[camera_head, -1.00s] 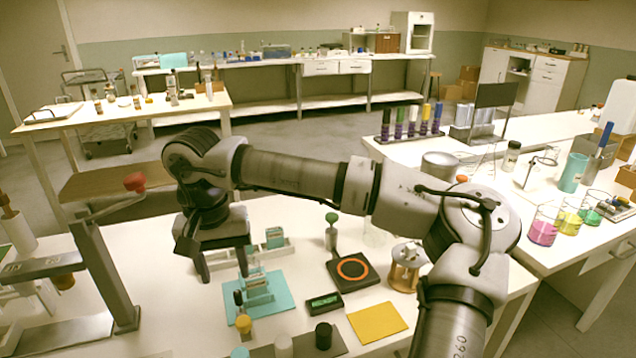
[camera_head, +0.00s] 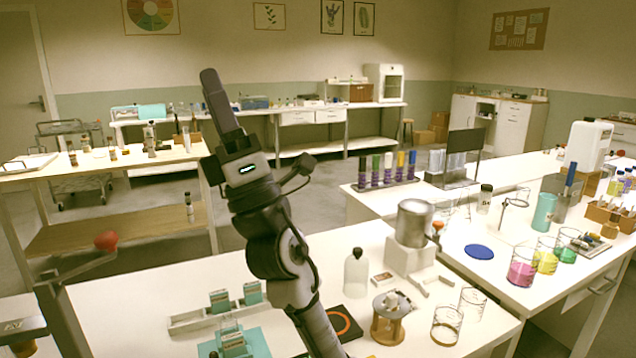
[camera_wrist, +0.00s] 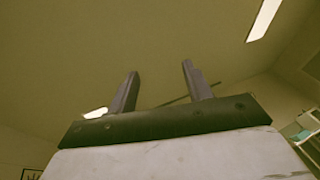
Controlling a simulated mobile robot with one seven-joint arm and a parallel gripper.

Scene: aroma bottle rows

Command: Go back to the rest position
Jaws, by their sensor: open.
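My gripper (camera_head: 218,100) is raised high above the bench and points upward in the head view, seen side-on with its fingers overlapping. In the wrist view my gripper (camera_wrist: 160,78) shows two dark fingers standing well apart with nothing between them. My arm rises from the bottom of the head view and hides part of the near bench (camera_head: 130,310).
A metal can (camera_head: 414,222) stands on a white block. Colored-liquid beakers (camera_head: 524,268) stand at right. The air around my gripper is clear.

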